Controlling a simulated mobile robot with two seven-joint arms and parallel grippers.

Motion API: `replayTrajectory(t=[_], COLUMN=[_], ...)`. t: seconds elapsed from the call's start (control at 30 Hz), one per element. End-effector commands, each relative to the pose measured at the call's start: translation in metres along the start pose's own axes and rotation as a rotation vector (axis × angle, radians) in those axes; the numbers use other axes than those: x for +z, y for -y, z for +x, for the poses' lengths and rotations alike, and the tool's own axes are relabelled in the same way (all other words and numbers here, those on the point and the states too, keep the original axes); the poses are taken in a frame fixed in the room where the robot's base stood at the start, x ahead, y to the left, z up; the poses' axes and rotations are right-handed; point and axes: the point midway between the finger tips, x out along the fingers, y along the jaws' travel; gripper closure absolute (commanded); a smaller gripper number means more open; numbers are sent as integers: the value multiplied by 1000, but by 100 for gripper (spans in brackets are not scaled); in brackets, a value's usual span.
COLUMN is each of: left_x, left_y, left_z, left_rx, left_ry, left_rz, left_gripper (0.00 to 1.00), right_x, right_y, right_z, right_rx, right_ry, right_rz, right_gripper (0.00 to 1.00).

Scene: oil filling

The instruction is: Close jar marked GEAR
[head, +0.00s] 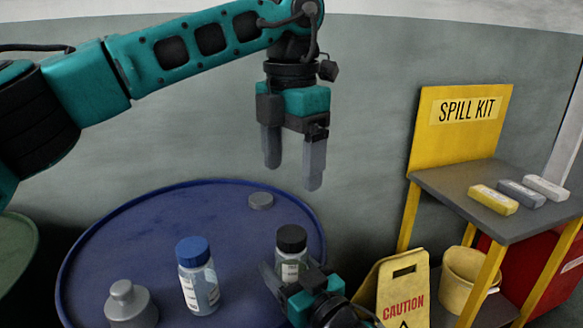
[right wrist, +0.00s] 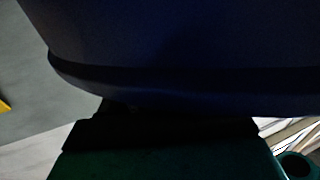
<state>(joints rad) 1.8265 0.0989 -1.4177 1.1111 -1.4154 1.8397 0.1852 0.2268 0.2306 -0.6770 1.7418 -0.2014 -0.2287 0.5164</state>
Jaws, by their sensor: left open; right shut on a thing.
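A clear jar with a black lid (head: 291,240) stands on the blue drum top (head: 130,225), and my right gripper (head: 290,275) is shut on its lower body, partly hiding it. A second clear jar with a blue lid (head: 198,278) stands upright to its left. The label print on both is too small to read, so I cannot tell which is marked GEAR. My left gripper (head: 292,165) is open and empty, pointing down above the drum's far side, higher than the black-lidded jar. The right wrist view is dark and shows no jar.
A grey can (head: 131,305) stands at the drum's front left. A flat grey round piece (head: 261,200) lies near the far rim. To the right are a yellow caution sign (head: 400,290), a yellow bucket (head: 468,275) and a spill kit stand (head: 445,185). A green drum edge (head: 15,250) shows left.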

Motion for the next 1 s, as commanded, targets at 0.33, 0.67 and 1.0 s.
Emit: replayTrajectory(t=[0.33,0.67,1.0], left_x=[0,0,0], left_y=[0,0,0], left_z=[1,1,-4], left_rx=[0,0,0], left_ry=[0,0,0], left_rz=[0,0,0], left_gripper=[19,19,19], right_x=[0,0,1], right_y=[0,0,0], right_z=[0,-1,-47], right_rx=[0,0,0], right_ry=[1,0,4], right_rz=[0,0,0], right_gripper=[14,6,6])
